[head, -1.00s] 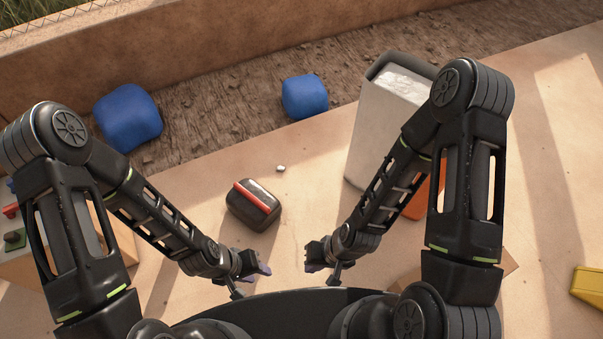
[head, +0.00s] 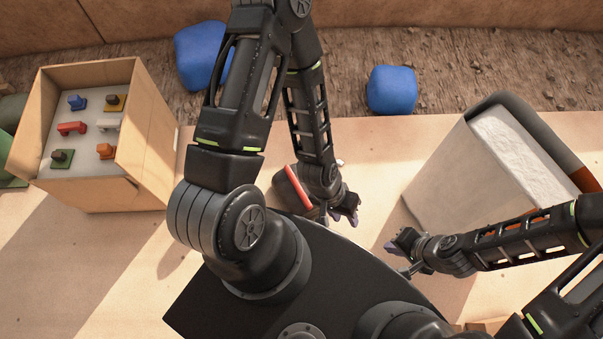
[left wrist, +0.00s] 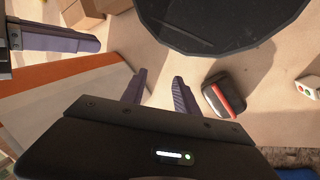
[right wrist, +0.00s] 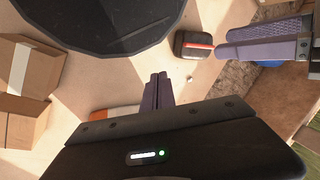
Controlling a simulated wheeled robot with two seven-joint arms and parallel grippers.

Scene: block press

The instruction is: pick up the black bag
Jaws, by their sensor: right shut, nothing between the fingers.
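The black bag (head: 284,194) with a red strip on top rests on the sandy floor. In the head view my left arm hides part of it. It shows whole in the left wrist view (left wrist: 224,96) and the right wrist view (right wrist: 194,45). My left gripper (head: 346,211) is to the right of the bag in the head view. Its fingers (left wrist: 160,88) are apart with nothing between them, and the bag is off to their right. My right gripper (head: 398,244) is farther right, apart from the bag. Its fingers (right wrist: 158,90) are together and empty.
An open cardboard box (head: 150,150) with several coloured blocks stands at the left. Two blue rounded blocks (head: 392,90) lie on the dirt strip behind. A large pale block (head: 455,170) stands at right. Sandy floor lies between the cardboard box and my base.

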